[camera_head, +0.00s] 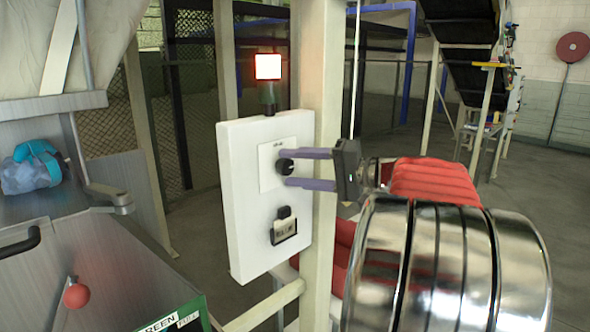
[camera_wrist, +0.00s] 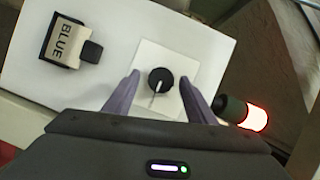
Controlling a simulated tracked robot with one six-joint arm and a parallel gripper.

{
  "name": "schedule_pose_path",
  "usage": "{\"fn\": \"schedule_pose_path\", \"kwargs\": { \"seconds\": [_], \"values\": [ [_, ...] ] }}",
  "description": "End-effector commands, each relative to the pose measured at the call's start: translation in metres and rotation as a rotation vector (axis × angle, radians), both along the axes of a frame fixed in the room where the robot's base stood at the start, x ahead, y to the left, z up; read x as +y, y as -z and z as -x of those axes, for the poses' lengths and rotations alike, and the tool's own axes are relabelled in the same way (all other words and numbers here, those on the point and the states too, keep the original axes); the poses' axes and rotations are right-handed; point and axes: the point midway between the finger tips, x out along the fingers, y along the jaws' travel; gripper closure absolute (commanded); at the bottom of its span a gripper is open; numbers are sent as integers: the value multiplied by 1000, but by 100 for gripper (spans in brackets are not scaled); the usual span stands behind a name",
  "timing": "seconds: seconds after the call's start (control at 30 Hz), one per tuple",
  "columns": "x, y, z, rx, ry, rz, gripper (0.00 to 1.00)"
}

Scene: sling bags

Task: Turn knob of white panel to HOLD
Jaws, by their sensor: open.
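The white panel (camera_head: 245,228) is fixed to a cream post in the head view. It carries a black round knob (camera_head: 285,166) on a pale square plate (camera_head: 268,178). In the wrist view the knob (camera_wrist: 159,81) has a light pointer line running from its middle toward my gripper's body. My gripper (camera_head: 283,168) has two purple fingers, one above and one below the knob in the head view. In the wrist view the open fingers (camera_wrist: 157,88) lie on either side of the knob, with gaps showing. The plate's lettering is too small to read.
A lit red-white lamp (camera_head: 268,68) stands on top of the panel. Below the knob is a black switch with a label (camera_head: 284,230), which reads BLUE in the wrist view (camera_wrist: 68,43). A grey metal cabinet with a red ball lever (camera_head: 76,294) stands at left.

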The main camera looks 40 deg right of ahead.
Motion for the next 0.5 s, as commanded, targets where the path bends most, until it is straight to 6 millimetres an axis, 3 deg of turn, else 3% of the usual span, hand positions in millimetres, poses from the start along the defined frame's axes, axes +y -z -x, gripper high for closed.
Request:
{"fn": "schedule_pose_path", "kwargs": {
  "seconds": [0.5],
  "values": [
    [-30,-6,66,0,4,-1,50]
  ]
}}
